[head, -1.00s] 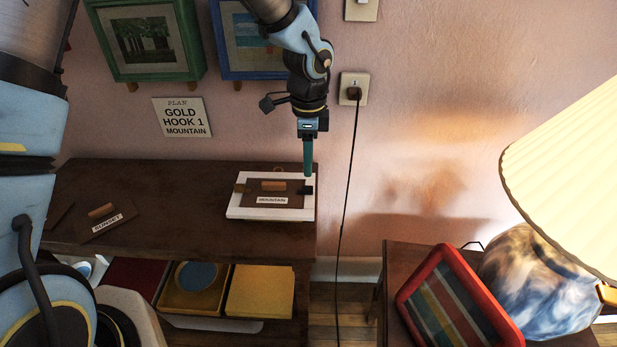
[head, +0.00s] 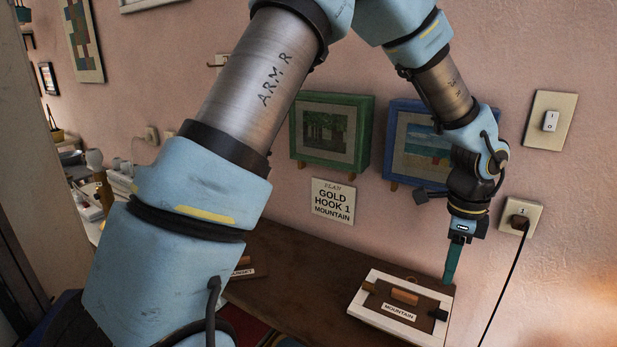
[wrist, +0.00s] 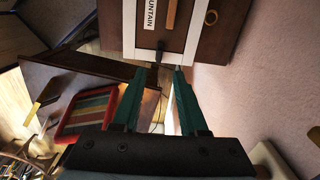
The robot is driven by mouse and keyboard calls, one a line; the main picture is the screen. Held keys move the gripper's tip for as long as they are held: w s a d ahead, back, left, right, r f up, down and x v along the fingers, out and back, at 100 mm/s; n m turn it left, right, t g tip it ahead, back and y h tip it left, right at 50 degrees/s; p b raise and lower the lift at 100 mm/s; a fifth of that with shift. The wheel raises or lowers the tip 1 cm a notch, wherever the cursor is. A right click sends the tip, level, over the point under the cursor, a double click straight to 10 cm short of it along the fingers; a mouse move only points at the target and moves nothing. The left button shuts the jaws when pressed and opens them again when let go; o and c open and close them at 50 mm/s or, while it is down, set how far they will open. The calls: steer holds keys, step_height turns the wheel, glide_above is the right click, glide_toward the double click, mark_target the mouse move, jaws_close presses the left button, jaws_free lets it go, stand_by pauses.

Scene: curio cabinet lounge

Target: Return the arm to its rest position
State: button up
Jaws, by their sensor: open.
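My gripper (head: 449,268) hangs fingers-down above the right end of the dark wooden shelf top, near the white frame labelled MOUNTAIN (head: 359,308). In the wrist view my gripper (wrist: 165,75) has its two green fingers apart with nothing between them. The white frame (wrist: 131,48) lies beyond the fingertips there, with its brown back, label and a black clip (wrist: 160,52) in sight. My arm is bent across the head view and hides part of the shelf and wall.
A plan sign (head: 333,201) reads GOLD HOOK 1 MOUNTAIN. A green frame (head: 362,135) and a blue frame (head: 390,150) hang above the shelf. A socket (head: 534,213) with a plugged cord is at the right.

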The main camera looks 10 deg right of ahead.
steer(key=w+a+r+n, duration=0.1)
steer(key=w+a+n, duration=0.4)
steer(key=a, duration=0.5)
steer(key=w+a+r+n, duration=0.2)
steer(key=w+a+n, duration=0.3)
steer(key=a, duration=0.4)
steer(key=s+a+r+n, duration=0.1)
steer(key=a+n, duration=0.6)
steer(key=a, duration=0.4)
steer(key=s+a+r+n+t, duration=0.1)
steer(key=a+n, duration=0.6)
steer(key=a, duration=0.3)
steer(key=shift+s+a+t, duration=0.3)
steer(key=shift+s+a, duration=0.05)
steer(key=shift+s, duration=0.05)
